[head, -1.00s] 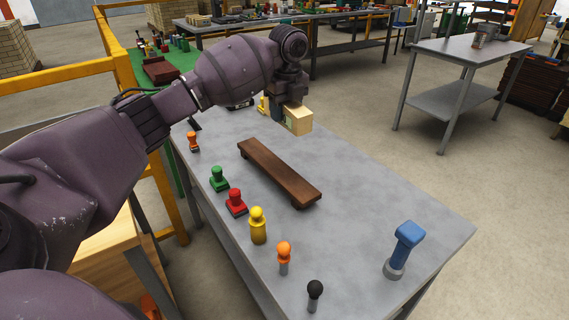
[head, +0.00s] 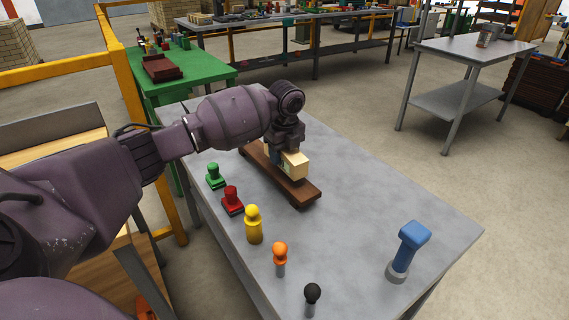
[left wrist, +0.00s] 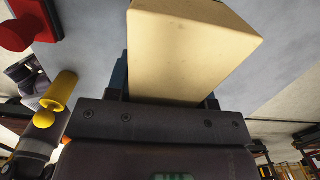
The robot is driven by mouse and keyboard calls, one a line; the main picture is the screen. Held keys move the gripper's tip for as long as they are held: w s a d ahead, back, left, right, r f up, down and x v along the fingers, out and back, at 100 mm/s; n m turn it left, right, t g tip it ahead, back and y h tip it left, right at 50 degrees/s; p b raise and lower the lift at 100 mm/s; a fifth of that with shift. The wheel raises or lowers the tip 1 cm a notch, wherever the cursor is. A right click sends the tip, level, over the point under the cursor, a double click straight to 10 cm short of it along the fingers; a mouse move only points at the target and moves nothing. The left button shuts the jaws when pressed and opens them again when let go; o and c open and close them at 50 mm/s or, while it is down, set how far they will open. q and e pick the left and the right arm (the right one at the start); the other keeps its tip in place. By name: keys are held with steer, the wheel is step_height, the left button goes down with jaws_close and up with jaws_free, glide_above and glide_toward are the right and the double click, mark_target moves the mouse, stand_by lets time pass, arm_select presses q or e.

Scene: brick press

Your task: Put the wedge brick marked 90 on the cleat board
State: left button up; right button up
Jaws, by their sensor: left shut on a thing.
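My left gripper (head: 283,157) is shut on a pale cream brick (head: 296,164). It holds the brick over the brown cleat board (head: 308,190), toward the board's near half. I cannot tell whether the brick touches the board. No number shows on the brick's visible faces. In the left wrist view the brick (left wrist: 190,45) fills the upper middle, held in front of the gripper body. The cleat board lies on the grey table, partly hidden by my gripper and arm. My right gripper does not show.
Green (head: 214,176), red (head: 232,201), yellow (head: 253,226), orange (head: 280,257) and black-topped (head: 312,296) stamps stand left of and in front of the board. A blue hammer-shaped tool (head: 409,247) stands at the right. The grey table (head: 370,210) is clear right of the board.

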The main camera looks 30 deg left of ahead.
mark_target(283, 162)
arm_select(q)
step_height(283, 162, down, 3)
steer(key=shift+f, duration=0.1)
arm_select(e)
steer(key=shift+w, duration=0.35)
arm_select(q)
steer(key=o, duration=0.8)
steer(key=shift+o, duration=0.4)
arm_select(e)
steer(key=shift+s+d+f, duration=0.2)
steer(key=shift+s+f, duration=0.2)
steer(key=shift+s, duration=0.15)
